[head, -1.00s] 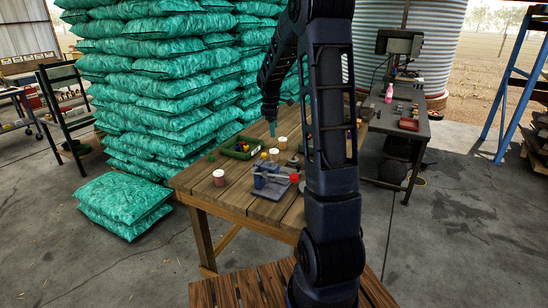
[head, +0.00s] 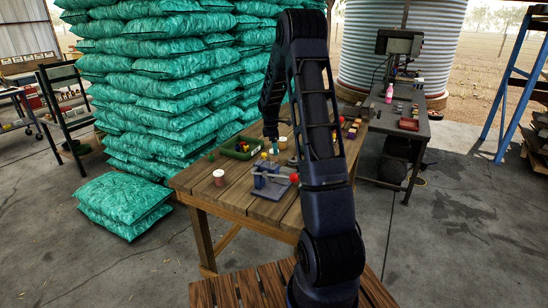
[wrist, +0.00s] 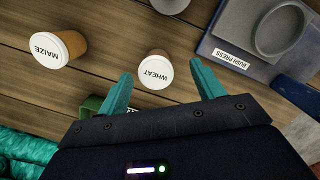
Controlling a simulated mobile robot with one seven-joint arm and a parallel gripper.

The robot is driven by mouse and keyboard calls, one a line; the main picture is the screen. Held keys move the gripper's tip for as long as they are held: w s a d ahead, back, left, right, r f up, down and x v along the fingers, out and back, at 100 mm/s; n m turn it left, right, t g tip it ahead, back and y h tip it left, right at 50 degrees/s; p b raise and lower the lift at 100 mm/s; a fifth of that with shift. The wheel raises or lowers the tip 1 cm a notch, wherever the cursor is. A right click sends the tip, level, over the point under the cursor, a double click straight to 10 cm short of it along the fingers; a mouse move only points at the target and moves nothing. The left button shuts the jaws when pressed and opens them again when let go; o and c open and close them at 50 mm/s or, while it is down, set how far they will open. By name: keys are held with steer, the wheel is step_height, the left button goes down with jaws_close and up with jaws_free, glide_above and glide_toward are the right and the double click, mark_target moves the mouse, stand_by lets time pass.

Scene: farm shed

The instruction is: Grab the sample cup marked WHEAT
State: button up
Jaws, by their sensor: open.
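The WHEAT cup (wrist: 155,70) is upright on the wooden bench, with a white lid and brown side. In the wrist view it shows ahead of and between the two teal fingers of my gripper (wrist: 160,80), which is open and empty. Whether the fingers are level with it I cannot tell. The MAIZE cup (wrist: 57,48) stands apart to its left. In the head view my gripper (head: 274,146) is low over the bench, among small cups whose labels are too small to read.
A blue-grey base labelled BUSH PRESS (wrist: 235,38) lies right of the WHEAT cup. On the bench (head: 208,190) are a lidded cup (head: 219,177) at the front left, a green tray (head: 240,154) and a blue-grey press (head: 268,184). Teal sacks (head: 160,90) are stacked behind.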

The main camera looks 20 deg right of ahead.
steer(key=shift+w+d+f, duration=0.1)
steer(key=shift+w+f, duration=0.05)
steer(key=shift+f, duration=1.2)
steer(key=shift+w+d+f, duration=0.1)
steer(key=shift+w+f, duration=0.05)
steer(key=shift+f, duration=1.2)
steer(key=c, duration=1.1)
